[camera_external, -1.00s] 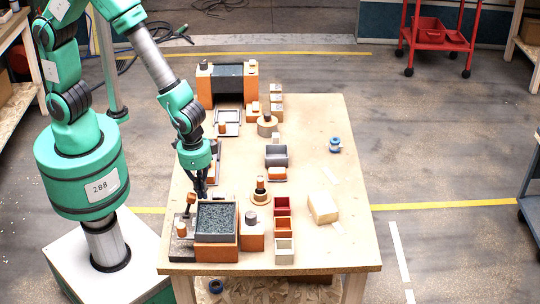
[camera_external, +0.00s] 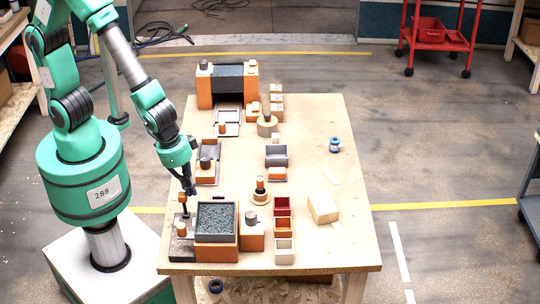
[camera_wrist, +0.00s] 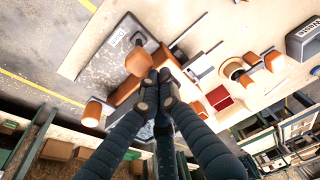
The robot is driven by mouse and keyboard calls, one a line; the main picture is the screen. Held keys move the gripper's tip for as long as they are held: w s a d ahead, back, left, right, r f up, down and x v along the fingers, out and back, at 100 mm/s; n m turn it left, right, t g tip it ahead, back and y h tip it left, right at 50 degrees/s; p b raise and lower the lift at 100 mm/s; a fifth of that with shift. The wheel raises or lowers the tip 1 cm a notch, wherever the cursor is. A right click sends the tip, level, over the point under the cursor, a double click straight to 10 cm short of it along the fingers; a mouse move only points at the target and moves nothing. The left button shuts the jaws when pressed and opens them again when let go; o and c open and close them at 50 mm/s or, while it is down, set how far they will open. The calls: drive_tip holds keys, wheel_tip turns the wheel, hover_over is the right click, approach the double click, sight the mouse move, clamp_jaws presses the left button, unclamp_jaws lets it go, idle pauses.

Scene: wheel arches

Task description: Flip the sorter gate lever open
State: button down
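The sorter gate lever has an orange knob (camera_external: 183,198) on a dark stem. It rises from a grey plate (camera_external: 173,249) at the table's front left, beside an orange box with a dark speckled top (camera_external: 216,217). The lever stands roughly upright. My gripper (camera_external: 190,190) points down just right of the knob, its fingers close together. In the wrist view the fingertips (camera_wrist: 158,90) sit together with nothing visible between them. The orange knob (camera_wrist: 138,61) is right beside them; I cannot tell whether they touch it.
An orange block with a grey knob (camera_external: 251,235) stands right of the speckled box. The table's right side is mostly clear.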

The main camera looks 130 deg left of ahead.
drive_tip(key=shift+s+d+r, duration=0.15)
drive_tip(key=shift+s+d, duration=0.6)
drive_tip(key=shift+r, duration=0.2)
drive_tip(key=shift+r, duration=0.6)
drive_tip(key=shift+a, duration=0.1)
drive_tip(key=shift+w+a+r+p, duration=0.85)
drive_tip(key=shift+w+a, duration=0.45)
drive_tip(key=shift+w, duration=0.1)
drive_tip(key=s+d+r+p, duration=0.1)
drive_tip(key=s+d+r, duration=0.3)
drive_tip(key=r, duration=0.3)
drive_tip(key=shift+s+d+r+p, duration=0.15)
drive_tip(key=shift+s+d+p, duration=0.2)
drive_tip(key=shift+s+d, duration=0.05)
